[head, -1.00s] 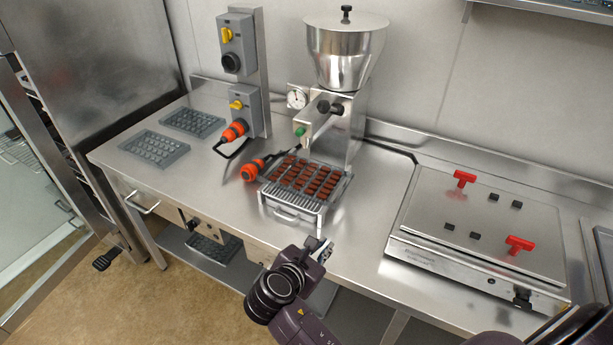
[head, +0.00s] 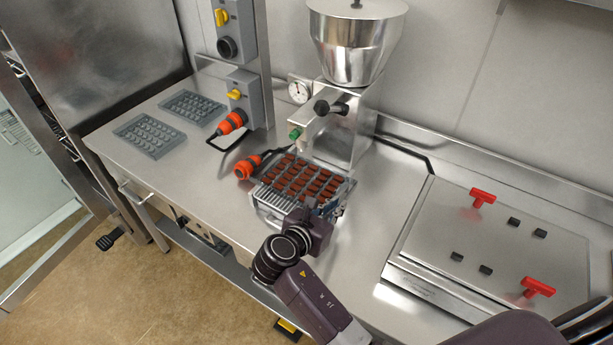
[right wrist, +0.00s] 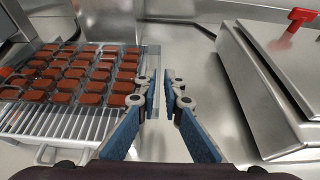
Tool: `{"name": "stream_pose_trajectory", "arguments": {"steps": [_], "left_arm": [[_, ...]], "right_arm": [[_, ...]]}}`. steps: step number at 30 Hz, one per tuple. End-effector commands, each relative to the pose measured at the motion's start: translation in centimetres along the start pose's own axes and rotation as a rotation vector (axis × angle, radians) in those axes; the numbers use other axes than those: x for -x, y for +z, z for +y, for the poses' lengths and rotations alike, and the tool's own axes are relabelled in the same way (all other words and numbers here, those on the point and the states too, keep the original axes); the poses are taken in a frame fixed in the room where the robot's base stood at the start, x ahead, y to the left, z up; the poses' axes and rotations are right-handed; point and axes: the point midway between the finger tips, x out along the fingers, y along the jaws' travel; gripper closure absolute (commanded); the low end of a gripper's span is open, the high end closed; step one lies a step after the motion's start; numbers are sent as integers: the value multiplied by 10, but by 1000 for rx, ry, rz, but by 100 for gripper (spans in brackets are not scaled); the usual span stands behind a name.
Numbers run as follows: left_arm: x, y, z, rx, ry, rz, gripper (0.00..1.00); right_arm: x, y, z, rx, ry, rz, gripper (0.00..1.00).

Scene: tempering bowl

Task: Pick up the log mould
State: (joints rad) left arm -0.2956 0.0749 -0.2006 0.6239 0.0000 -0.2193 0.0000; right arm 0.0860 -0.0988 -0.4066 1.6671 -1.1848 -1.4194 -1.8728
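A mould with rows of brown filled, log-like cavities (head: 302,178) lies on a wire rack under the depositor's spout. It also shows at the left of the right wrist view (right wrist: 75,72), with a clear rim along its right side. My right gripper (head: 328,208) is at the front right corner of this mould. In the right wrist view its two blue-padded fingers (right wrist: 160,90) are apart with nothing gripped between them. The left finger is beside the mould's right edge; whether it touches cannot be told. My left gripper is not in view.
The steel depositor with its hopper (head: 355,45) stands behind the mould. An orange plug (head: 247,166) lies left of it. Two grey moulds, one in front (head: 149,136) and one behind (head: 193,106), lie on the left counter. A flat steel unit with red handles (head: 480,245) stands at right.

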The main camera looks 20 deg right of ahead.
Motion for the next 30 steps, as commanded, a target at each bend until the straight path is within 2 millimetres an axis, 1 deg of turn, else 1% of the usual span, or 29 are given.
{"name": "stream_pose_trajectory", "arguments": {"steps": [3, 8, 12, 15, 18, 23, 26, 30], "left_arm": [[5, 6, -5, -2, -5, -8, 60], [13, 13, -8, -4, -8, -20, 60], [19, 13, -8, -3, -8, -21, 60], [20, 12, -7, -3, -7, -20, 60], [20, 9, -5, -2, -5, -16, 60], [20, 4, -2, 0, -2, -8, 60], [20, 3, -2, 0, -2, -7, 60], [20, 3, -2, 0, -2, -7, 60]], "right_arm": [[-14, 2, 0, 1, -1, -2, 92], [-33, 1, 0, 2, -2, 0, 92], [-53, -1, 2, 1, -1, -1, 92], [-64, -2, 2, 0, 0, -1, 92], [-68, -3, 2, -1, 1, 1, 92], [-68, -4, 2, -2, 1, 1, 92], [-68, -4, 2, -1, 1, 1, 100], [-67, -4, 2, -1, 1, 1, 100]]}}
